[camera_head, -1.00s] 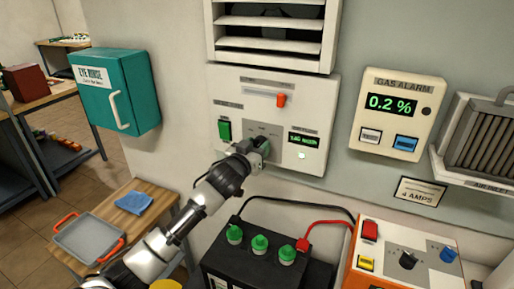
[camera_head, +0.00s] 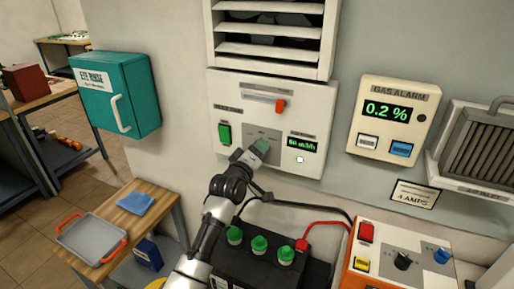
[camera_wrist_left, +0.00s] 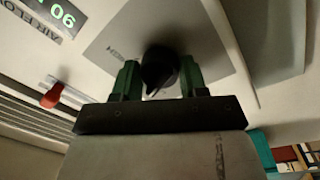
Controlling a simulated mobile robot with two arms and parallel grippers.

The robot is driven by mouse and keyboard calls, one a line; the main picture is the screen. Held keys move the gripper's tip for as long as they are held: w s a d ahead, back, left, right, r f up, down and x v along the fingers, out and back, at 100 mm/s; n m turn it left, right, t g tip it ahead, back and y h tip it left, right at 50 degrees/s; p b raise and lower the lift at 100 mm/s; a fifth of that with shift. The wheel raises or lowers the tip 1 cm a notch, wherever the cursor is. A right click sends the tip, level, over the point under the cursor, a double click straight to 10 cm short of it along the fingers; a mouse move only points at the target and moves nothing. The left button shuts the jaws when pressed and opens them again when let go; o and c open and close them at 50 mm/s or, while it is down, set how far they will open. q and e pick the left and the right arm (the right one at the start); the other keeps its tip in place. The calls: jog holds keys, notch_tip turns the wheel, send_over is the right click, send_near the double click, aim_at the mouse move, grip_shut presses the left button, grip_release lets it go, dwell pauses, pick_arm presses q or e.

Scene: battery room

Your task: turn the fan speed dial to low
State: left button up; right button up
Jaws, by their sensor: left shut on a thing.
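The fan speed dial is a black knob (camera_wrist_left: 161,66) on a grey plate, seen in the left wrist view between two green fingertips. In the head view it is hidden behind my gripper. My left gripper (camera_head: 258,149) is shut on the knob, one finger on each side, at the white fan panel (camera_head: 232,87). The airflow display (camera_head: 302,144) beside the plate glows green; its number, partly cut off in the left wrist view (camera_wrist_left: 57,16), seems to read 90. My right gripper is in neither view.
A green switch (camera_head: 224,134) and a red-tipped slider (camera_head: 280,105) share the panel. Below stands a black battery (camera_head: 225,262) with green caps and cables close under my arm. A gas alarm (camera_head: 392,119) hangs right, a teal eye-rinse box (camera_head: 140,85) left.

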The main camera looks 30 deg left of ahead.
pick_arm(q)
jog(key=n+p, duration=0.2)
jog(key=n, duration=0.3)
jog(key=shift+n+y, duration=0.4)
dwell(0.3)
jog(key=o, duration=0.9)
jog(key=s, duration=0.3)
jog(key=s+b, duration=0.1)
jog(key=s, duration=0.3)
jog(key=s+b, duration=0.1)
jog(key=s, duration=0.2)
jog(key=shift+s+d+f, duration=0.35)
jog(key=shift+s+f, duration=0.05)
